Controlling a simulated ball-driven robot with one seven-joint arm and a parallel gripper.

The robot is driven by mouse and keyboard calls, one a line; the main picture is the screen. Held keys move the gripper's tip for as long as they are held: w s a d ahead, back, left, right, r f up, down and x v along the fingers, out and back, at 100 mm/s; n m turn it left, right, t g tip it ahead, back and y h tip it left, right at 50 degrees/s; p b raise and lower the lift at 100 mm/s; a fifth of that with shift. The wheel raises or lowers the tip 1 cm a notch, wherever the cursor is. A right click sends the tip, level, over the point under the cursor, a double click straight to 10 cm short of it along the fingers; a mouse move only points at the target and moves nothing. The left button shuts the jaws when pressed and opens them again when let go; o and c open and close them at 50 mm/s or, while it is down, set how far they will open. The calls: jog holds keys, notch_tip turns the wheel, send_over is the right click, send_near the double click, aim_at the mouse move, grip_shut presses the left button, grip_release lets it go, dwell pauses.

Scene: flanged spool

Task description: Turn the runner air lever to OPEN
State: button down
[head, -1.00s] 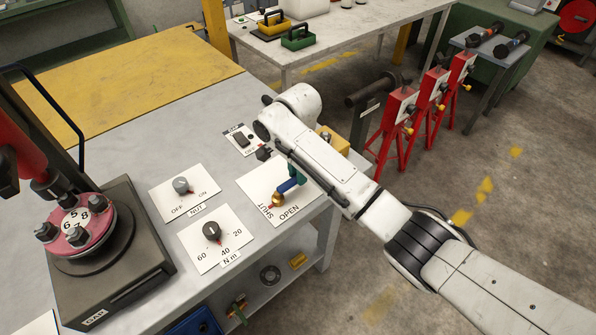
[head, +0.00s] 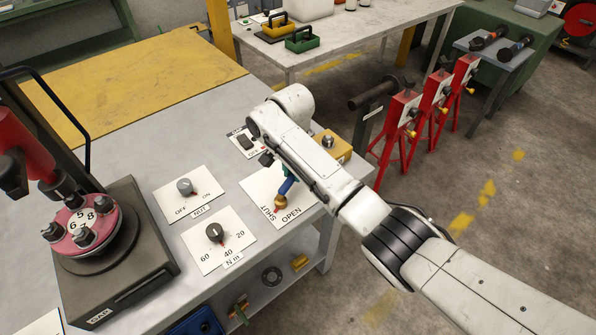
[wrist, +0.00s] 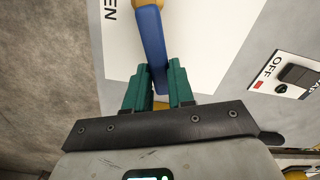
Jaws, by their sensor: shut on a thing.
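The runner air lever has a blue handle (head: 287,186) on a brass pivot (head: 280,202), mounted on a white plate (head: 250,184) marked SHUT and OPEN. Its small red pointer is at the pivot's lower side, between the two words and nearer SHUT. In the wrist view the blue handle (wrist: 150,45) runs down between the green fingertips of my gripper (wrist: 158,80), which is shut on the handle's free end. The word OPEN is partly cut off there. In the head view my arm hides most of my gripper.
A NUT dial (head: 185,187) and an N m dial (head: 214,233) sit left of the lever. A black switch (head: 245,142) is just beyond it. A yellow box (head: 333,147) stands behind my wrist. A machine with a red flange (head: 82,222) is at the left.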

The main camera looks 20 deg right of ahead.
jog(key=a+n, duration=0.1)
jog(key=w+n, duration=0.1)
jog(key=n, duration=0.1)
jog(key=shift+w+a+n, duration=0.25)
jog(key=shift+a+n, duration=0.05)
jog(key=shift+a, duration=0.1)
jog(key=a+n, duration=0.1)
jog(key=n, duration=0.1)
jog(key=a+n+b, duration=0.1)
jog(key=shift+w+n, duration=0.4)
jog(key=a+n, duration=0.2)
jog(key=n, duration=0.1)
jog(key=shift+w, duration=0.1)
jog(key=shift+a+n, duration=0.4)
jog(key=shift+n, duration=0.4)
jog(key=shift+a+n, duration=0.4)
jog(key=shift+n, duration=0.4)
jog(key=shift+p, duration=0.3)
jog(key=c, duration=1)
grip_release()
jog(key=shift+s, duration=0.2)
jog(key=shift+o, duration=0.2)
jog(key=shift+r, duration=0.1)
notch_tip(320, 180, up, 11)
jog(key=b, duration=0.1)
jog(key=shift+f, duration=0.25)
